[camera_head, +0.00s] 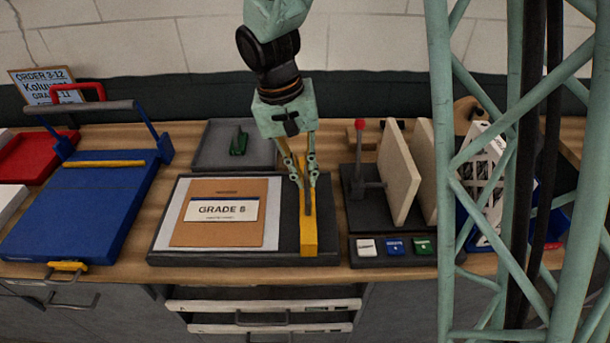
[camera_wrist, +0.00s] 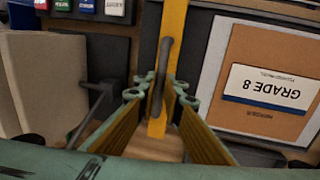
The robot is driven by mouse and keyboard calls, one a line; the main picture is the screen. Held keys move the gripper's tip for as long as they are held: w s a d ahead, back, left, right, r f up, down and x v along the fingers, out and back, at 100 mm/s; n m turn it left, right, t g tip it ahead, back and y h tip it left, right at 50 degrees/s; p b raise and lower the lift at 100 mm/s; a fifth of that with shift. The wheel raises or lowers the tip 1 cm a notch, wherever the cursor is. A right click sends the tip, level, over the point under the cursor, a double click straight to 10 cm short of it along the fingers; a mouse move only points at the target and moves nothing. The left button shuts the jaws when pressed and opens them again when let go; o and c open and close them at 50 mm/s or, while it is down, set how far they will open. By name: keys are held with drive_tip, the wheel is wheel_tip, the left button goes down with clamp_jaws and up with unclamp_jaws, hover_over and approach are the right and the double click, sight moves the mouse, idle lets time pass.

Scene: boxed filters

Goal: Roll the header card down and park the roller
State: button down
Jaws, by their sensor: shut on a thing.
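The header card (camera_head: 221,209), printed GRADE 8, lies on a brown panel (camera_head: 240,236) over a white sheet on a dark board (camera_head: 200,258). In the wrist view the card (camera_wrist: 267,87) appears upside down, at right. A long yellow bar (camera_head: 308,240) with a grey handle (camera_wrist: 163,70) lies along the board's right side, apart from the card; it may be the roller. My gripper (camera_head: 304,172) is shut on this grey handle from above. In the wrist view my fingers (camera_wrist: 160,98) close around the handle's near end.
A grey tray (camera_head: 205,160) with a green object (camera_head: 239,141) stands behind the board. A blue press (camera_head: 80,205) stands at left. At right, a dark fixture with upright beige plates (camera_head: 399,170) and a red-knobbed lever (camera_head: 359,126) stands close to the bar; small labelled buttons (camera_head: 395,246) are in front.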

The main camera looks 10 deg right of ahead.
drive_tip(key=shift+d, duration=0.15)
drive_tip(key=c, duration=2.7)
unclamp_jaws()
drive_tip(key=shift+d, duration=0.2)
drive_tip(key=shift+c, duration=0.2)
drive_tip(key=shift+a, duration=0.15)
drive_tip(key=shift+a+r, duration=0.1)
drive_tip(key=shift+r, duration=0.55)
wheel_tip(320, 180, up, 10)
drive_tip(key=a, duration=0.2)
drive_tip(key=shift+w+r, duration=0.15)
drive_tip(key=shift+r, duration=0.1)
drive_tip(key=shift+r, duration=0.1)
